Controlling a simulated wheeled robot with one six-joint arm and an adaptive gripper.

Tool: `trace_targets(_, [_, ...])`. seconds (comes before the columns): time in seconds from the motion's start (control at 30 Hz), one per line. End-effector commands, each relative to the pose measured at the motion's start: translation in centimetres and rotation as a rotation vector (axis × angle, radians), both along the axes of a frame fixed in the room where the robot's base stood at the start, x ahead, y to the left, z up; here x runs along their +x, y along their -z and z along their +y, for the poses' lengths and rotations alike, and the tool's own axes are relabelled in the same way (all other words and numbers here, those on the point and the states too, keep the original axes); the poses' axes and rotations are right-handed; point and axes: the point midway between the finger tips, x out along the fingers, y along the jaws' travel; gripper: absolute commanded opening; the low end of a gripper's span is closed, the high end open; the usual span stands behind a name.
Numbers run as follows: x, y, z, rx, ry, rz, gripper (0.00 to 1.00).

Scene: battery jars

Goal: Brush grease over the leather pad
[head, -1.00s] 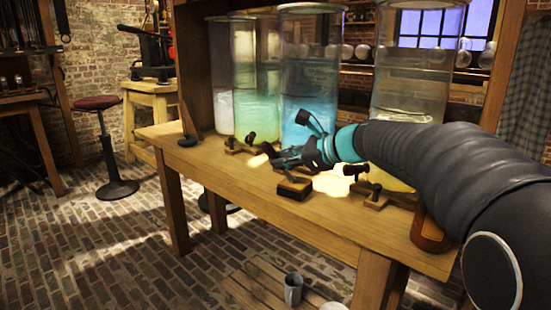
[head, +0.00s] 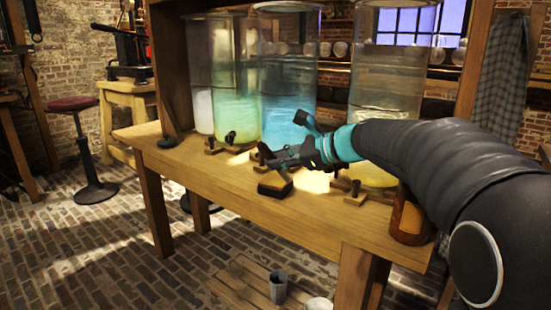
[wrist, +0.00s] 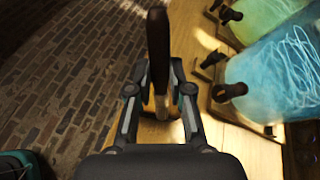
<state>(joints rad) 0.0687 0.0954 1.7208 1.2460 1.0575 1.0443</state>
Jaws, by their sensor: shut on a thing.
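My gripper (head: 268,160) is shut on a brush with a dark brown handle (wrist: 158,45), which stands up between the fingers in the wrist view. A metal-looking band shows at its lower end; the bristles are hidden. A small wooden block with a dark top (head: 275,184), which looks like the leather pad, lies on the table just below and in front of the gripper in the head view. I cannot tell whether the brush touches it. An amber-brown container (head: 410,218) stands at the table's right front, partly behind my arm; its contents are not visible.
Tall glass jars with green (head: 237,90), blue (head: 289,80) and clear-and-yellow liquid (head: 388,80) stand along the back of the wooden table (head: 215,178). Small dark knobs on wooden bases (head: 355,192) stand before them. A grey cup (head: 278,287) sits low in front. The table's left front is clear.

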Motion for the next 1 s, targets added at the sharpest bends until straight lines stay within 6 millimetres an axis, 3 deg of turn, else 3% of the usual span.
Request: trace_targets(1.0, [2.5, -0.2, 4.9, 0.000, -0.002, 0.000, 0.00])
